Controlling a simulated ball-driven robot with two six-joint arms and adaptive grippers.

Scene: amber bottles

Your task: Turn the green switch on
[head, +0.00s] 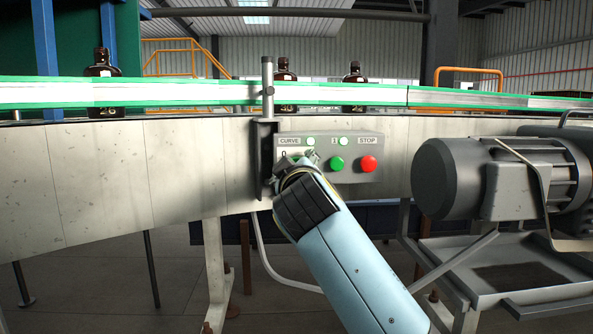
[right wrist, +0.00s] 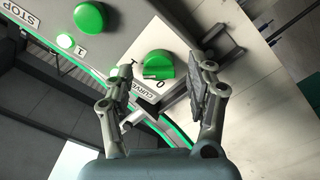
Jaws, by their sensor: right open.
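The green switch (right wrist: 159,65) is a round knob with a raised grip on the grey control panel (head: 366,151), beside the "CURVE" label. In the right wrist view it shows between the two fingers of my right gripper (right wrist: 166,73), with a gap on each side. A "0" mark shows beside the knob; I cannot tell which mark it points to. My right gripper is open and empty, facing the left part of the panel. In the head view my right gripper (head: 291,166) covers most of the switch. My left gripper is not in view.
A green push button (head: 337,163) and a red stop button (head: 369,163) sit right of the switch. A dark bracket with a post (head: 267,140) stands just left of the panel. Amber bottles (head: 102,70) stand on the conveyor behind. A grey motor (head: 450,178) is at the right.

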